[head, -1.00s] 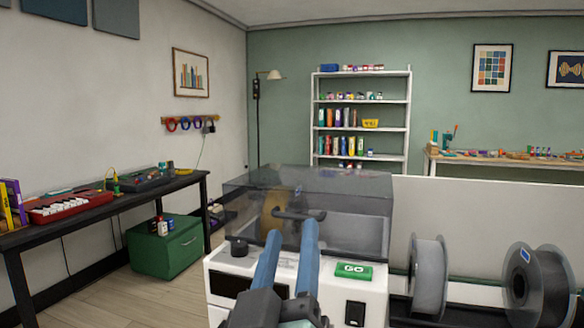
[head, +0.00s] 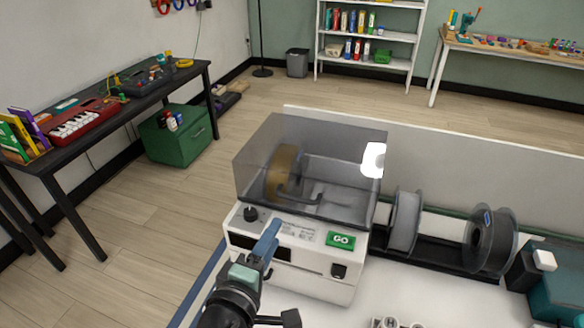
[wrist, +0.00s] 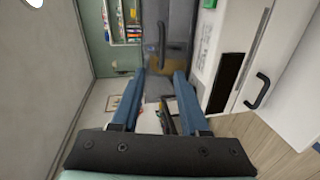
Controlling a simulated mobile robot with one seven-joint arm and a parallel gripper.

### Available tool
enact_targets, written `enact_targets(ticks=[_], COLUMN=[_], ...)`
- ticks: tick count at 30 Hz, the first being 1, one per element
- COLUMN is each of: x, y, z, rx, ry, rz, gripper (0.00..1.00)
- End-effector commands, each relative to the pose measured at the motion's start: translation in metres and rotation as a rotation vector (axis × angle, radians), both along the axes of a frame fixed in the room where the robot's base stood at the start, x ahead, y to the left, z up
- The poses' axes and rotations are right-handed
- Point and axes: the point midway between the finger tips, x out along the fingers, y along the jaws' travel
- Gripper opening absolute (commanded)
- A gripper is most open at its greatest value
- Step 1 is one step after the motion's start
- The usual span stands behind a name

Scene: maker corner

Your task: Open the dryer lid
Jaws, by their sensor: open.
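The dryer (head: 310,275) is a white box with a smoky see-through lid (head: 340,140), which looks shut. A dark bar handle (head: 290,196) is on the lid's lower front; a dark handle also shows in the wrist view (wrist: 162,36). A gold-brown spool (head: 282,172) shows inside through the lid. My gripper (head: 268,243) is in front of the dryer's front panel, below and left of the lid handle, apart from it. In the wrist view my gripper (wrist: 160,78) has its two blue fingers spread with nothing held between them.
The front panel has a black knob (head: 250,213) and a green GO button (head: 341,239). Filament spools (head: 404,222) stand right of the dryer. A low white partition (head: 450,170) runs behind. Open floor lies left; a black table (head: 100,115) and green cabinet (head: 178,140) stand beyond.

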Motion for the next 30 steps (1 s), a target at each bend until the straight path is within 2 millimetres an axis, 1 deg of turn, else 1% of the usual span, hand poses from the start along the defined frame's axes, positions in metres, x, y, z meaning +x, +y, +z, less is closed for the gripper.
enact_targets(ticks=[1,5,8,10,14,18,24,30], x=[-0.003,-0.006,-0.002,0.005,0.025,0.050,0.082,0.104], y=[0.001,0.002,0.000,-0.002,-0.009,-0.017,-0.028,-0.034], z=[0.006,0.002,-0.001,-0.002,-0.006,-0.011,-0.019,-0.025], rx=[-0.026,-0.063,-0.070,-0.070,-0.070,-0.068,-0.067,-0.067], ry=[0.021,0.045,0.048,0.047,0.046,0.046,0.045,0.045], rz=[0.001,0.001,0.000,-0.001,-0.001,-0.002,-0.002,0.000], gripper=[0.45,0.45,0.45,0.45,0.45,0.45,0.45,0.45])
